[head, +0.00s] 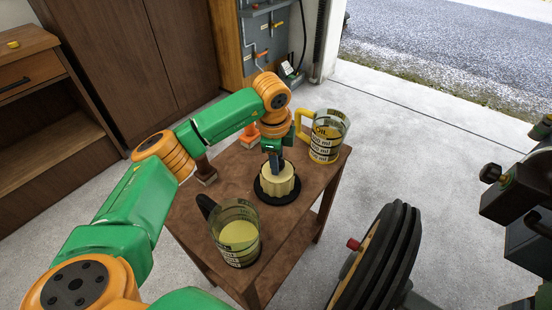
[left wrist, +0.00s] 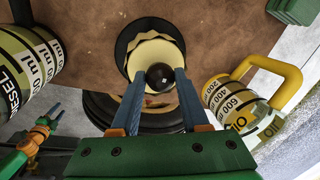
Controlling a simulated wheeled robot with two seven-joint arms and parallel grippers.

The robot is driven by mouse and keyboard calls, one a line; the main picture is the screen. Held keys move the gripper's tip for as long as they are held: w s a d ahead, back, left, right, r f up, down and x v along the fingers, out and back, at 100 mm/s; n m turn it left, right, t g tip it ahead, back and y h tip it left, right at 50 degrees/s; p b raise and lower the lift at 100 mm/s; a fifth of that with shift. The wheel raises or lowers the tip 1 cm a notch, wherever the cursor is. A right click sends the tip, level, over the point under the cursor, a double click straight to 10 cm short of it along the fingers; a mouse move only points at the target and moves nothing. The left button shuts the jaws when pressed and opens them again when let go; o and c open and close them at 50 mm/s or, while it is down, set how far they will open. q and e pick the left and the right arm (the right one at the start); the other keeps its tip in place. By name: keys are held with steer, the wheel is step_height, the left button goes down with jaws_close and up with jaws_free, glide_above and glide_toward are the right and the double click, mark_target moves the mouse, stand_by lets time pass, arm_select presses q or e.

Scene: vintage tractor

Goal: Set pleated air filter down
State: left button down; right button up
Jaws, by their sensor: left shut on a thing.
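The pleated air filter (head: 277,180) is a cream fluted body with a wide black rim at its base. It is upright at the wooden table, between two jugs; I cannot tell whether its base touches the top. My left gripper (head: 275,161) is directly above it, pointing down. In the left wrist view its two fingers (left wrist: 160,85) are shut on the black knob on top of the filter (left wrist: 155,50). What looks like my right gripper (left wrist: 55,116) shows small at lower left of that view, apart from the filter; its jaws are unclear.
A jug with a yellow handle (head: 328,137) stands behind right of the filter. A dark-handled jug of yellow liquid (head: 237,234) stands in front left. The brown table (head: 190,215) has some bare top at left. A black ridged wheel (head: 385,260) is at lower right.

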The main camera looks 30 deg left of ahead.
mark_target(274, 178)
arm_select(q)
steer(key=shift+f, duration=0.1)
steer(key=shift+c, duration=2)
jaws_free()
steer(key=shift+r, duration=0.2)
step_height(274, 178, up, 12)
steer(key=s, duration=0.2)
steer(key=shift+d+f+p, duration=0.15)
steer(key=shift+d+p, duration=0.15)
steer(key=shift+s, duration=0.1)
